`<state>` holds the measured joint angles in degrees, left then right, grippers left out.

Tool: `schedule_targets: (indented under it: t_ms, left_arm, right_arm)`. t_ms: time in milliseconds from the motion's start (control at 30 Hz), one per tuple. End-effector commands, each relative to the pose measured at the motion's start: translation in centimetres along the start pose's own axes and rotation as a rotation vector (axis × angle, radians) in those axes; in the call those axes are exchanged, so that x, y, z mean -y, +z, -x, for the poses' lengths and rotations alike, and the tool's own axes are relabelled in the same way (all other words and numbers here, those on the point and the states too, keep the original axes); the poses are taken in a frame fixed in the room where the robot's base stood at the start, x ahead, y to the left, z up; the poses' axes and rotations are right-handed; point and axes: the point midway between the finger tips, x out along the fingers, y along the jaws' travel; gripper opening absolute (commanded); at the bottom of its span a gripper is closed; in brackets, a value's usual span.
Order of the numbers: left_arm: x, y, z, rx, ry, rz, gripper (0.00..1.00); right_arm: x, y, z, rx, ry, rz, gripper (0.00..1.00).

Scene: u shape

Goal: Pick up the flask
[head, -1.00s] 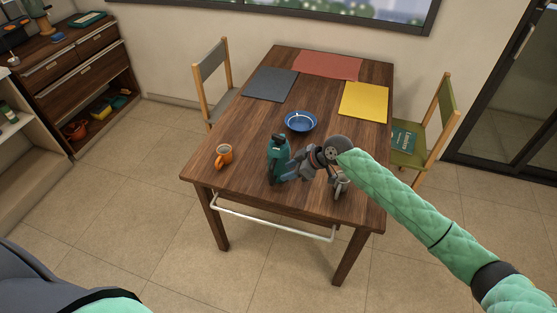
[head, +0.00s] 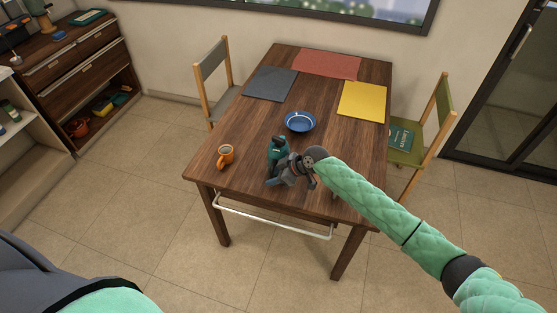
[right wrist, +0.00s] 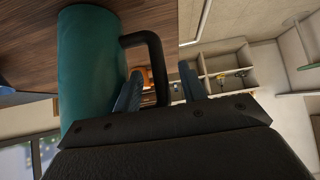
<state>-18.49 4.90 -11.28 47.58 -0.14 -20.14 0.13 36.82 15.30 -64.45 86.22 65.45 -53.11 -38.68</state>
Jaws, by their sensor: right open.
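The flask (head: 276,148) is a teal upright cylinder with a dark top, standing on the wooden table near its front edge. My right gripper (head: 273,182) is in front of it and hides its lower part in the head view. In the right wrist view the flask (right wrist: 90,70) fills the left side, and its black handle (right wrist: 157,65) reaches between the two blue fingers of the right gripper (right wrist: 160,90). The fingers are apart, with gaps beside the handle. My left gripper is not in view.
An orange mug (head: 226,155) stands left of the flask. A blue bowl (head: 299,121) lies behind it. Grey (head: 270,84), red (head: 327,64) and yellow (head: 363,101) mats cover the table's far part. Chairs stand left (head: 212,72) and right (head: 432,130).

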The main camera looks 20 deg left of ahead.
Motion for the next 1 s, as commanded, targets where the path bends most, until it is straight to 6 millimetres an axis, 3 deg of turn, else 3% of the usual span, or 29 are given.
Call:
schedule_targets:
  t_ms: [200,433,1000]
  left_arm:
    - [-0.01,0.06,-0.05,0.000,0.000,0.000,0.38]
    - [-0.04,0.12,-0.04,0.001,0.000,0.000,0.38]
    - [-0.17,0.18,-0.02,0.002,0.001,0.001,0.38]
  right_arm:
    - [0.00,0.05,-0.06,0.000,0.000,0.000,0.41]
    - [-0.02,0.05,-0.03,0.000,0.000,0.000,0.00]
    - [-0.04,0.04,-0.01,0.000,0.000,0.000,0.00]
